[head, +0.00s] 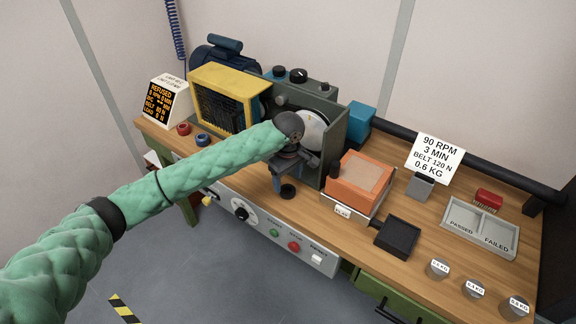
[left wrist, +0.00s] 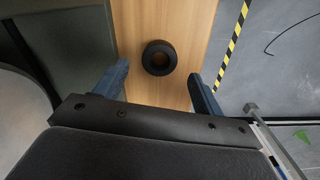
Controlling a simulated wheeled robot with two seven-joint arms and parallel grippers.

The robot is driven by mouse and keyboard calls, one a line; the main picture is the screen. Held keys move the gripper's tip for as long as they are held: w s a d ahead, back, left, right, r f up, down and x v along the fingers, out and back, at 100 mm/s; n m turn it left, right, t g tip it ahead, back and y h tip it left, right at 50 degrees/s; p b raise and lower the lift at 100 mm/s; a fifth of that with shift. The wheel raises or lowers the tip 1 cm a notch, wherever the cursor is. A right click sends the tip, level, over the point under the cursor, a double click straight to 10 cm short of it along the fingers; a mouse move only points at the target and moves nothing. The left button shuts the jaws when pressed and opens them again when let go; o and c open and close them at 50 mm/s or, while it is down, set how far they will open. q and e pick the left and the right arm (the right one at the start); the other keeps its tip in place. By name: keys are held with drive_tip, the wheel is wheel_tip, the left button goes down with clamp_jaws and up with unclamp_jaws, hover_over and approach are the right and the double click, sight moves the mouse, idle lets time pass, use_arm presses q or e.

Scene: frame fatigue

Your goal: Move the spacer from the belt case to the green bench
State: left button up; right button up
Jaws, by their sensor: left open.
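A black ring (head: 288,191), which looks like the spacer, lies flat on the wooden top of the green bench (head: 262,212). It stands just in front of the grey-green belt case (head: 333,150), outside it. My left gripper (head: 281,178) is open and empty, pointing down in front of the case and close to the ring. In the left wrist view the ring (left wrist: 159,58) shows between and beyond the two blue fingers (left wrist: 159,74), apart from both. The arm and gripper hide part of the case front. My right gripper is not in view.
A yellow guard (head: 222,97) stands left of the case. An orange box (head: 360,182) and a black tray (head: 396,236) stand to its right. A passed/failed tray (head: 480,227) and several weights are farther right. The front panel (head: 270,235) carries knobs and buttons.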

use_arm(q)
wheel_tip(320, 180, up, 8)
drive_tip(key=b, duration=0.2)
drive_tip(key=shift+f, duration=0.15)
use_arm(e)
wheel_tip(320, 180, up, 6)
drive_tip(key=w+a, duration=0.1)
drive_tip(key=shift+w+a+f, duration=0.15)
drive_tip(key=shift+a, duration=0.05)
